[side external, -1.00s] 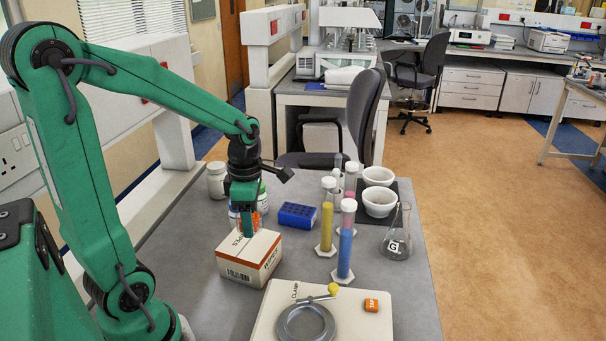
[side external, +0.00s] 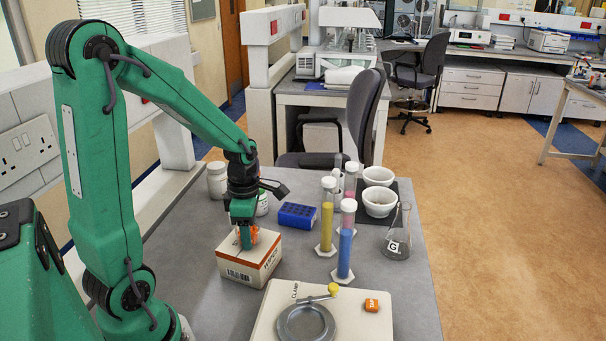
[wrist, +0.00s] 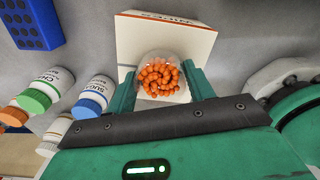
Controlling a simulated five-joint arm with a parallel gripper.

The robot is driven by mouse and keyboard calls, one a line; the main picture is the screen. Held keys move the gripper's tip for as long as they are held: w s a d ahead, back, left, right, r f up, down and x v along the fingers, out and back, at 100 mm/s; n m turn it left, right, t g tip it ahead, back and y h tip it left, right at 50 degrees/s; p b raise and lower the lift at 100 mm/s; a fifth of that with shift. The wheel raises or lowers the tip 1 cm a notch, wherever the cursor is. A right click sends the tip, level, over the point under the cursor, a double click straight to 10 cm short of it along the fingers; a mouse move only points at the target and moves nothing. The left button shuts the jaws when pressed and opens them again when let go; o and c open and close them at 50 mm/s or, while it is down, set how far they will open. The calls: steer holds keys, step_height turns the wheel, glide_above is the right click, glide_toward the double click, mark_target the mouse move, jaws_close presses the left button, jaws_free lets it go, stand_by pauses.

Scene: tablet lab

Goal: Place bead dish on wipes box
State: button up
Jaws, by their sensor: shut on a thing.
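The bead dish, a small clear dish of orange beads (wrist: 160,78), sits between the fingers of my gripper (wrist: 162,88) in the wrist view. In the side view my gripper (side external: 247,237) points down over the wipes box (side external: 238,272), with the orange beads partly hidden by a green finger. The wipes box is white with orange-brown trim and also shows behind the dish in the wrist view (wrist: 190,40). The dish is over the box top; I cannot tell whether it touches it.
A blue rack (side external: 297,215) stands right of the box, then tubes with yellow (side external: 327,228) and blue (side external: 345,250) contents. White bottles (side external: 216,180) stand behind. A clamp plate (side external: 262,318) lies in front, with a small orange item (side external: 371,305). A flask (side external: 396,240) is at right.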

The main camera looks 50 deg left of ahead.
steer(key=shift+f, duration=0.1)
steer(key=o, duration=1)
step_height(320, 180, up, 12)
steer(key=shift+r, duration=0.15)
stand_by(0.4)
stand_by(0.5)
steer(key=s+d+r+m+t, duration=0.1)
steer(key=s+d+m+t, duration=0.1)
steer(key=m, duration=0.7)
steer(key=s+d+r+m+t, duration=0.1)
steer(key=d+m, duration=0.4)
steer(key=m, duration=0.5)
steer(key=s+d+r+m+t, duration=0.1)
steer(key=d+m, duration=0.3)
steer(key=m, duration=0.5)
steer(key=shift+s+d+r+m+t, duration=0.15)
steer(key=shift+s+m+t, duration=0.05)
steer(key=shift+s+t, duration=0.25)
steer(key=shift+s+d+r+m+t, duration=0.1)
steer(key=shift+s+m+t, duration=0.1)
steer(key=shift+s+t, duration=0.2)
